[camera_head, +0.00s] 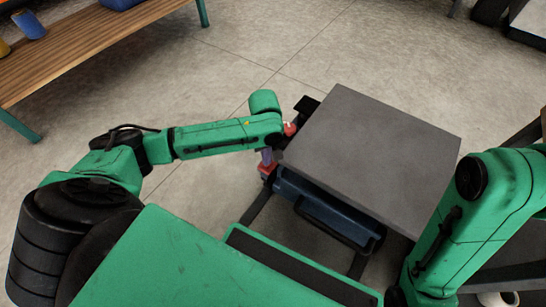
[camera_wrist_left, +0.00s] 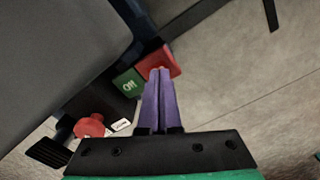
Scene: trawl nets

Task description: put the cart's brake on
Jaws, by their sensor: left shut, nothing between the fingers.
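The cart has a flat grey top (camera_head: 370,150) and a dark blue body (camera_head: 318,208) below it. At its left side sits a two-coloured pedal, with a green part marked "Off" (camera_wrist_left: 128,84) and a red part (camera_wrist_left: 160,62) beside it. The red part also shows in the head view (camera_head: 267,169). My left gripper (camera_head: 266,156) has purple fingers. In the left wrist view its fingers (camera_wrist_left: 159,75) are shut and empty, with the tips over the red part's near edge. I cannot tell whether they touch it. My right arm shows, but its gripper does not.
A red knob (camera_wrist_left: 90,126) is near the cart's corner, left of my fingers; it shows in the head view (camera_head: 290,128) too. A wooden bench (camera_head: 90,45) with green legs stands at the upper left.

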